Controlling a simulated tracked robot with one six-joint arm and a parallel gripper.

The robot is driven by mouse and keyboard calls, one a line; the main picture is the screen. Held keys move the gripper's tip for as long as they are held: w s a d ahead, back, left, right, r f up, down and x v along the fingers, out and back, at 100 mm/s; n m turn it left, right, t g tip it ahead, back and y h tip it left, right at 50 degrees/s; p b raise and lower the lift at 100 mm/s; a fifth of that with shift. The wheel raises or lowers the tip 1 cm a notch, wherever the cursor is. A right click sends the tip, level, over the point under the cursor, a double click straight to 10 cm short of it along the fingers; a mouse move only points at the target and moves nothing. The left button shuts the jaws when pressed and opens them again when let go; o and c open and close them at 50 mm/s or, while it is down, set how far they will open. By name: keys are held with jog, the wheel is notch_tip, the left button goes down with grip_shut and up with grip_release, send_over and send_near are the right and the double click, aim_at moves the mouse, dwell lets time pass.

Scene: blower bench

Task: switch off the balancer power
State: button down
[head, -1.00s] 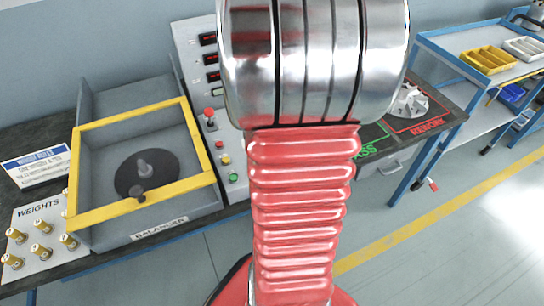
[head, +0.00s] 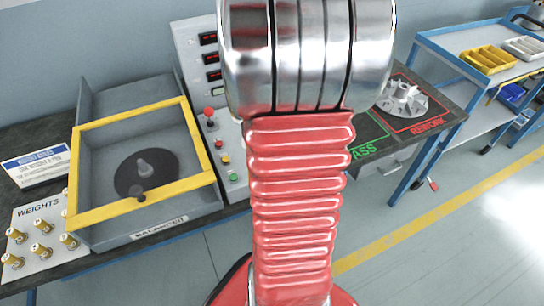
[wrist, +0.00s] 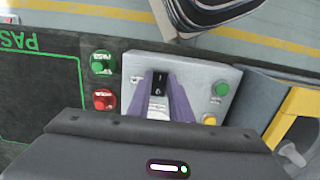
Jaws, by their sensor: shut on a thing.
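The balancer (head: 87,150) is a grey box with a yellow-framed lid, at the left in the head view. Its control panel (head: 186,42) stands beside it, partly hidden by my arm. In the wrist view the panel (wrist: 190,72) carries a small black switch (wrist: 158,84), the likely power switch. My gripper (wrist: 160,80) has its two purple fingers on either side of this switch, shut on it. A pale label shows between the fingers. Whether the switch is on or off is too small to tell. The gripper is hidden in the head view.
Near the switch are a green button (wrist: 222,88) and a yellow button (wrist: 209,119); to its left are another green button (wrist: 102,62) and a red button (wrist: 103,100). Weights (head: 41,227) stand at the left. A blue cart (head: 430,42) stands at the right.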

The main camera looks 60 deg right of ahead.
jog(key=shift+w+d+g+y, duration=0.15)
jog(key=shift+g+y, duration=0.1)
jog(key=shift+g, duration=0.3)
jog(key=shift+w+d+g+y, duration=0.15)
jog(key=shift+g+y, duration=0.1)
jog(key=shift+g, duration=0.3)
jog(key=c, duration=1.6)
grip_release()
jog(key=shift+a, duration=0.1)
jog(key=v, duration=1.3)
jog(key=shift+r, duration=0.35)
